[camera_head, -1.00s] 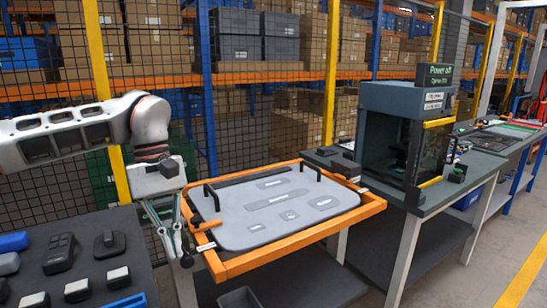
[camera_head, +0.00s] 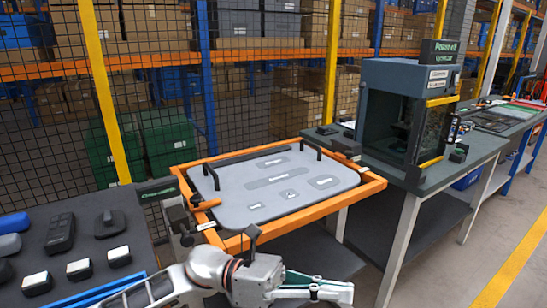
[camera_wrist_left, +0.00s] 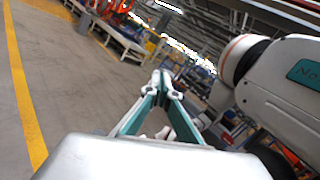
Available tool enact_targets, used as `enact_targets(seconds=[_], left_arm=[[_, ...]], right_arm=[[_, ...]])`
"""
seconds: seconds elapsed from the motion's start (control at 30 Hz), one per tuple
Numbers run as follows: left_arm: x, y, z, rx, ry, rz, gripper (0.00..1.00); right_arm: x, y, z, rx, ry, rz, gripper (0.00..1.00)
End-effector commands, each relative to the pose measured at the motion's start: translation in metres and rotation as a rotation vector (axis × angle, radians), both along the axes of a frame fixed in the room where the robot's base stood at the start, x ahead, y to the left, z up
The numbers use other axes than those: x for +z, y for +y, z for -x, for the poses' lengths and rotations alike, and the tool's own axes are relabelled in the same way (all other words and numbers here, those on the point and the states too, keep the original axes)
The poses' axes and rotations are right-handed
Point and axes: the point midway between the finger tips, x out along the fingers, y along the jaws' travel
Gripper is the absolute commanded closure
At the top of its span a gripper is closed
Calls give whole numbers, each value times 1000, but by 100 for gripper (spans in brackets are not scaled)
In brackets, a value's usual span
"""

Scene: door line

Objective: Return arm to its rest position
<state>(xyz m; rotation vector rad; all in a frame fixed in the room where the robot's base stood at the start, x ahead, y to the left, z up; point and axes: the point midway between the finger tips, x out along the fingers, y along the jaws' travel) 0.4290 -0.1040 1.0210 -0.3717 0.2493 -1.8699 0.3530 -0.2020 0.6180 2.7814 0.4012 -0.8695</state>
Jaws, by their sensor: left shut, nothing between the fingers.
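My left arm comes in at the bottom of the head view, and its left gripper (camera_head: 325,290) is low in front of the orange-framed tray. The gripper points to the right, its fingers together and empty. In the left wrist view the fingers (camera_wrist_left: 162,80) meet at the tips, with the grey floor beyond. The orange-framed tray (camera_head: 300,220) with its grey panel (camera_head: 330,195) stands behind the arm, apart from the gripper. My right gripper is not in view.
A dark table (camera_head: 88,222) with several small devices stands at the left. A dark cabinet (camera_head: 385,75) stands on a bench (camera_head: 440,185) at the right. A wire fence (camera_head: 265,110) and shelving close off the back. The floor (camera_head: 490,240) at the front right is clear.

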Motion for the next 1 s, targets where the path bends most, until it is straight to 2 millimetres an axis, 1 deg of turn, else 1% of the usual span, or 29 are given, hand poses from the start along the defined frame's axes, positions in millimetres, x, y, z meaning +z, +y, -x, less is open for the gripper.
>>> enact_targets(seconds=[0.03, 0.13, 0.27, 0.37, 0.43, 0.47, 0.5, 0.57, 0.6, 0.67, 0.7, 0.77, 0.8, 0.87, 0.9, 0.97, 1.0], left_arm=[[2, -2, -3, 46, 122, 47, 100], [4, 1, -20, 141, 368, 131, 100], [-7, 19, -47, 259, 700, 239, 100], [-29, 41, -68, 346, 963, 322, 100], [-51, 60, -81, 408, 1149, 383, 100], [-63, 69, -85, 433, 1228, 410, 100], [-79, 82, -90, 467, 1335, 447, 100], [-107, 102, -94, 519, 1494, 505, 100], [-128, 117, -95, 555, 1600, 544, 100], [-160, 139, -91, 606, 1757, 607, 100], [-183, 155, -87, 642, 1860, 651, 100], [-217, 178, -77, 694, 2004, 717, 100], [-238, 192, -68, 727, 2094, 763, 100], [-270, 213, -51, 777, 2223, 832, 100], [-291, 227, -37, 811, 2303, 878, 100], [-318, 246, -16, 859, 2412, 947, 100], [-335, 257, -2, 888, 2476, 991, 100]], right_arm=[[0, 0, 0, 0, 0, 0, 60], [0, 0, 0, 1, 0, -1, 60], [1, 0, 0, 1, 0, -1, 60], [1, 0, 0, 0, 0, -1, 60], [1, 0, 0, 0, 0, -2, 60], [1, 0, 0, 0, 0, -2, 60], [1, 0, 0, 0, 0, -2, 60], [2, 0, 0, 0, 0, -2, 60], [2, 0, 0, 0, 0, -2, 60], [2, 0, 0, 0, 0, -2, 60], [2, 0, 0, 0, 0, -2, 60], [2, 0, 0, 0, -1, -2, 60], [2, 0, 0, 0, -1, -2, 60], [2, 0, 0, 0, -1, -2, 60], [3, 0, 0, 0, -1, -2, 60], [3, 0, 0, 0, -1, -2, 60], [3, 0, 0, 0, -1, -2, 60]])
